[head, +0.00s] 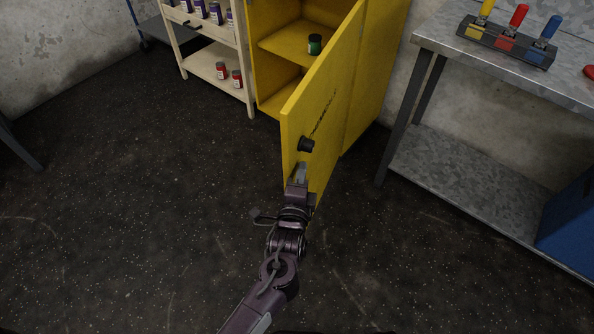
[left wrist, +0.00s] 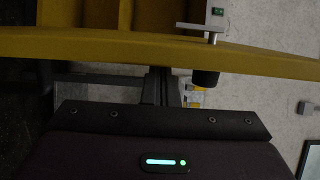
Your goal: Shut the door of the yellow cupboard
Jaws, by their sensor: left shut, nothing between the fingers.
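The yellow cupboard (head: 377,75) stands against the back wall with its door (head: 325,95) swung wide open toward me. A black round knob (head: 306,145) sits on the outer face of the door near its free edge. A green can (head: 314,44) stands on an inner shelf. My left gripper (head: 301,168) is shut and empty, just below the knob at the door's free edge; I cannot tell whether it touches the door. In the left wrist view the door edge (left wrist: 110,45) runs across the picture, with the knob (left wrist: 206,79) beyond the gripper (left wrist: 168,75). My right gripper is not in view.
A cream shelf rack (head: 215,55) with several small cans stands left of the cupboard. A grey metal table (head: 450,45) with coloured-handled tools (head: 507,42) and a blue box (head: 570,220) below is at the right.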

